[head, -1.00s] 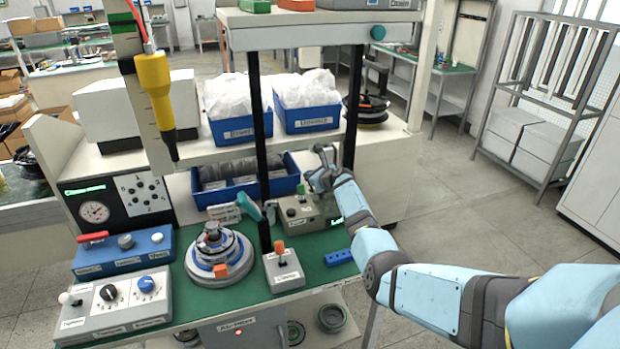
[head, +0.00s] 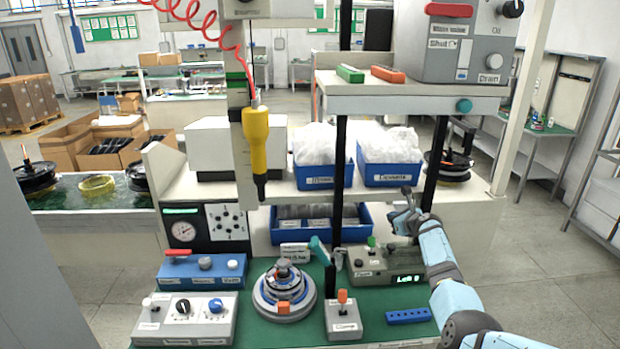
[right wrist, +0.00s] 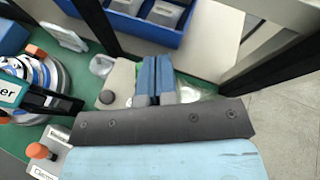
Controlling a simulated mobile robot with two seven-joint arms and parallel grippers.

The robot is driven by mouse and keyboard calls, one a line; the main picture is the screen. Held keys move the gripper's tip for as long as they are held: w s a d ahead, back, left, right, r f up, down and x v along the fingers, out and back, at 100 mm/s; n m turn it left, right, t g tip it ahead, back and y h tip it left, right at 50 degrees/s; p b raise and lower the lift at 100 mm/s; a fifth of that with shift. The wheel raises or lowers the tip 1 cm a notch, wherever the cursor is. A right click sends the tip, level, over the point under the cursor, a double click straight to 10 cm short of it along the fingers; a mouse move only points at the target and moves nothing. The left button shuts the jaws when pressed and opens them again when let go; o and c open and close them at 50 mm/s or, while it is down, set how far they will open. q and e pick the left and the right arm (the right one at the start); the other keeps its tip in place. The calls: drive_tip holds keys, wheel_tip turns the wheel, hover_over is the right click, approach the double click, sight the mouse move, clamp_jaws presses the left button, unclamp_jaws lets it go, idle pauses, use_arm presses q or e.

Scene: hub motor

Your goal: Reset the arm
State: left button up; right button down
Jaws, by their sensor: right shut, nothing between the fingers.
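My right arm comes in from the lower right of the head view. My right gripper (head: 403,213) is over the back of the grey control box with a green display (head: 395,279). In the right wrist view its two blue fingers (right wrist: 155,78) lie together, shut with nothing between them. They are close above the box; I cannot tell whether they touch it. The round hub motor (head: 284,290) sits on the green bench top to the left, apart from the gripper. My left gripper is not in view.
A yellow hanging tool (head: 256,140) is left of the gripper. Black uprights (head: 341,175) hold a shelf over the bench. Blue bins (head: 322,177) stand behind. A small orange-knobbed box (head: 342,318) and a blue block (head: 408,316) lie in front. Open floor is to the right.

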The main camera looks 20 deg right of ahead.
drive_tip(key=s+a+f+n, duration=0.2)
drive_tip(key=s+f+n, duration=0.3)
drive_tip(key=s+f, duration=0.1)
drive_tip(key=s+a+f+n+g+h, duration=0.1)
drive_tip(key=s+a+f+n, duration=0.2)
drive_tip(key=s+f+n, duration=0.3)
drive_tip(key=s+a+f+n+g+h, duration=0.1)
drive_tip(key=s+a+f+n, duration=0.2)
drive_tip(key=s, duration=0.7)
drive_tip(key=shift+s+f+n, duration=0.15)
drive_tip(key=shift+f+n, duration=0.5)
drive_tip(key=shift+f, duration=0.35)
drive_tip(key=shift+s+f+n, duration=0.1)
drive_tip(key=shift+f+n, duration=0.55)
drive_tip(key=shift+f, duration=0.3)
drive_tip(key=s+a+n+y, duration=0.1)
drive_tip(key=s+a+n, duration=0.8)
drive_tip(key=s, duration=0.7)
drive_tip(key=s+a+r+n+y, duration=0.1)
drive_tip(key=s+a+n+y, duration=0.1)
drive_tip(key=s+a+n, duration=0.7)
drive_tip(key=s+a, duration=0.6)
drive_tip(key=s, duration=0.1)
drive_tip(key=shift+g, duration=0.3)
drive_tip(key=shift+r, duration=0.15)
